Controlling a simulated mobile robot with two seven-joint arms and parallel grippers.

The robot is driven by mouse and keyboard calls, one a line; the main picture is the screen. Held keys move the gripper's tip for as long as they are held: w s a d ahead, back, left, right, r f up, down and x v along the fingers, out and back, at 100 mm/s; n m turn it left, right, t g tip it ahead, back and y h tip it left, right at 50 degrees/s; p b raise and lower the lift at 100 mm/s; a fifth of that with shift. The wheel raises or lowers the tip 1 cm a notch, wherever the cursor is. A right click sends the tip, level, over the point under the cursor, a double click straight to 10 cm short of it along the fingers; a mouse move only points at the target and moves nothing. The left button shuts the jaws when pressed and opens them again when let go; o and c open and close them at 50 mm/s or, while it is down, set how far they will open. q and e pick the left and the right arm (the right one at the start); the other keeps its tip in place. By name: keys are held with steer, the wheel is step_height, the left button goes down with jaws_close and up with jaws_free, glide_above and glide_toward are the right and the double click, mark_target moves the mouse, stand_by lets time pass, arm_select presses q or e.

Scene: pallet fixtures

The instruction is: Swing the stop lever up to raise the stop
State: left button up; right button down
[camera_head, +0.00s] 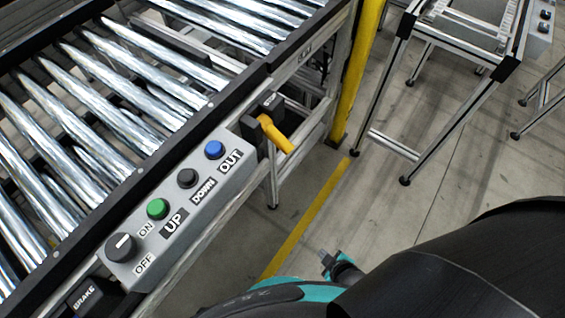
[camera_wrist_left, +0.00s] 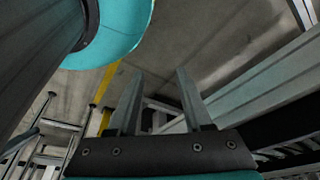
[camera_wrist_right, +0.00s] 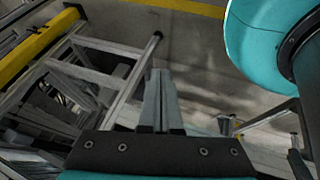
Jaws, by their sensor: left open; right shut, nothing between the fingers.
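The stop lever (camera_head: 275,133) is a yellow handle on a black mount at the conveyor's side, right of the blue button. It slants down and to the right from its pivot. No gripper touches it. I cannot make out the stop itself.
A grey control panel (camera_head: 182,238) with a knob and several buttons is fixed along the conveyor edge. The metal rollers (camera_head: 120,75) lie behind it. A yellow post (camera_head: 358,75) stands right of the lever. A metal frame (camera_head: 390,145) stands at the upper right. The floor between is clear.

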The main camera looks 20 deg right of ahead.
mark_target(279, 140)
arm_select(q)
steer(key=w+d+t+h+b, duration=0.2)
steer(key=w+d+t+b, duration=0.35)
steer(key=w+b, duration=0.7)
arm_select(e)
steer(key=w+a+r+n+t+y, duration=0.1)
steer(key=w+r+n+t, duration=0.1)
steer(key=w+n+t, duration=0.55)
steer(key=w+r+n+t+y, duration=0.1)
steer(key=w+r+n+t, duration=0.2)
steer(key=w, duration=0.8)
arm_select(q)
steer(key=w+d+r+t+h+b, duration=0.2)
steer(key=w+d+r+t+b, duration=0.2)
steer(key=r+b, duration=0.5)
steer(key=shift+w+d+r+b, duration=0.15)
steer(key=shift+w+d+b, duration=0.45)
steer(key=shift+b, duration=2.45)
arm_select(e)
step_height(279, 140, up, 6)
steer(key=a+n+t+y, duration=0.2)
steer(key=n+t+y, duration=0.2)
steer(key=n+y, duration=0.8)
steer(key=shift+w+n+t+y, duration=0.2)
steer(key=shift+n+t+y, duration=0.15)
steer(key=shift+n, duration=4.8)
arm_select(q)
steer(key=shift+w+a, duration=0.2)
arm_select(e)
steer(key=shift+r, duration=0.1)
